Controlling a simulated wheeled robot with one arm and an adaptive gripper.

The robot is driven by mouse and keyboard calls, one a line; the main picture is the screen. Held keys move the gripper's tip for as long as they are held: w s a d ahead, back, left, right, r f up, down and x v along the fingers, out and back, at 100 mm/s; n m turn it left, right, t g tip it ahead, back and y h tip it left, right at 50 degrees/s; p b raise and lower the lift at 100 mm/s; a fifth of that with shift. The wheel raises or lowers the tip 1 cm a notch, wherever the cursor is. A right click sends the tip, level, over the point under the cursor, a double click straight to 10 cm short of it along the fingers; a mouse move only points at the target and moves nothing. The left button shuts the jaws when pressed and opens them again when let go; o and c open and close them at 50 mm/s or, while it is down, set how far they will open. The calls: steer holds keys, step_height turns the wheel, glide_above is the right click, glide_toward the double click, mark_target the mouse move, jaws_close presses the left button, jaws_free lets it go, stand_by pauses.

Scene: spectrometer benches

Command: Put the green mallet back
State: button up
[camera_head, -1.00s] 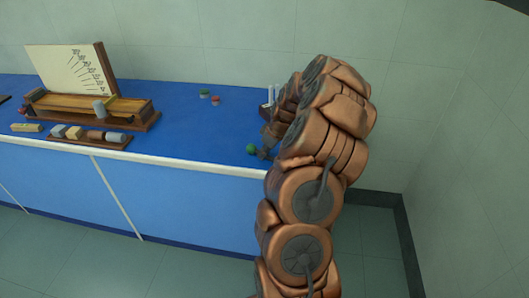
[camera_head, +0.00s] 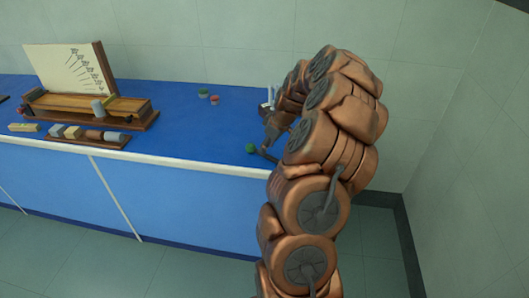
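A small green ball-like head (camera_head: 250,148), which looks like the green mallet's, is at the right end of the blue bench, near its front edge. My gripper (camera_head: 264,152) is low over the bench just right of the green head. A dark finger reaches close to it, and they look touching or nearly so. My copper arm hides most of the gripper, so its opening and any hold on the mallet cannot be told. The mallet's handle cannot be made out. A small dark holder (camera_head: 264,107) with upright pale rods stands behind, partly hidden by my arm.
On the blue bench top (camera_head: 180,130), a green-topped piece (camera_head: 203,93) and a red-topped piece (camera_head: 214,99) stand at the back. A wooden instrument (camera_head: 90,108) with a chart board (camera_head: 68,70) and a tray of blocks (camera_head: 88,138) are left. The bench middle is clear.

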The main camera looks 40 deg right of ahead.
steer(key=a+b+v, duration=0.1)
steer(key=b+v, duration=0.1)
steer(key=v, duration=0.6)
steer(key=s+a+r+n+g+y, duration=0.1)
steer(key=s+a+r, duration=0.15)
steer(key=a, duration=1.15)
steer(key=s+a+r+g, duration=0.2)
steer(key=a+r, duration=0.1)
steer(key=a, duration=1)
steer(key=s+a+f+m+g+h, duration=0.1)
steer(key=s+a, duration=0.4)
steer(key=s, duration=0.6)
steer(key=s+a+f+m+g+h, duration=0.1)
steer(key=s+a, duration=0.4)
steer(key=s, duration=0.6)
step_height(320, 180, down, 2)
steer(key=shift+f+m+g, duration=0.25)
steer(key=shift+m+g, duration=0.35)
steer(key=shift+m, duration=0.1)
